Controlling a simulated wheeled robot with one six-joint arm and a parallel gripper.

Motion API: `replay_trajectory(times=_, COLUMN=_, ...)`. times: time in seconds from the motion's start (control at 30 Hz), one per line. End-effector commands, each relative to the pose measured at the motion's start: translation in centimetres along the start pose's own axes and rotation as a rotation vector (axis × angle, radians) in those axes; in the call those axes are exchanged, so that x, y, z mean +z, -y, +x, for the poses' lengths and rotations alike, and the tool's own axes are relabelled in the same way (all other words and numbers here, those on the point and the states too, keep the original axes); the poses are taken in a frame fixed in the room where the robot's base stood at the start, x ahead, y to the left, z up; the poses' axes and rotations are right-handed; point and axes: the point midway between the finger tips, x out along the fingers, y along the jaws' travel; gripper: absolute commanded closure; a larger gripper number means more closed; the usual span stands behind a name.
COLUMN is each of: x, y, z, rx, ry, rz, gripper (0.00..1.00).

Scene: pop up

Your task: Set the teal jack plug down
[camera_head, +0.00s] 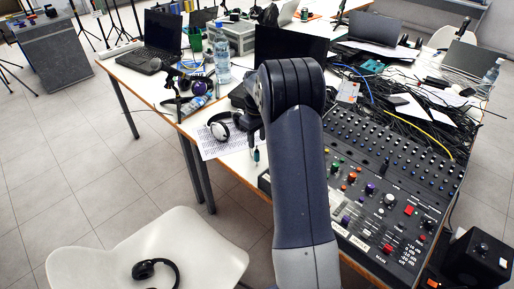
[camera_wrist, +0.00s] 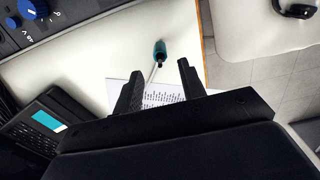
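My gripper's two black fingers are spread apart, one on each side of the plug's line. The teal body shows beyond the fingertips and neither finger visibly touches it. In the head view the plug (camera_head: 256,156) is a small teal spot just below my gripper (camera_head: 252,136), near the table's front edge. My arm hides part of the table there.
A mixing console (camera_head: 375,190) stands right of my gripper. A dark device with a lit screen (camera_wrist: 40,125) is left in the wrist view. A white chair (camera_head: 195,240) with black headphones (camera_head: 158,268) stands in front.

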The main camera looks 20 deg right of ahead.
Motion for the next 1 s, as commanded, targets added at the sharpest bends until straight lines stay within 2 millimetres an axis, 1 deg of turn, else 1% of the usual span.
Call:
replay_trajectory(times=0.03, x=-0.1, y=-0.1, z=-1.2, rx=0.003, ry=-0.004, rz=0.000, gripper=0.61)
replay_trajectory(times=0.1, x=-0.1, y=-0.1, z=-2.6, rx=0.002, ry=-0.003, rz=0.000, gripper=0.61)
replay_trajectory(times=0.2, x=-0.1, y=0.0, z=-4.2, rx=0.001, ry=-0.002, rz=0.000, gripper=0.61)
replay_trajectory(times=0.33, x=0.0, y=0.0, z=-5.5, rx=0.001, ry=-0.001, rz=0.000, gripper=0.61)
replay_trajectory(times=0.5, x=0.0, y=0.0, z=-6.0, rx=0.000, ry=0.000, rz=0.000, gripper=0.61)
replay_trajectory(times=1.0, x=0.0, y=0.0, z=-6.0, rx=0.000, ry=0.001, rz=0.000, gripper=0.61)
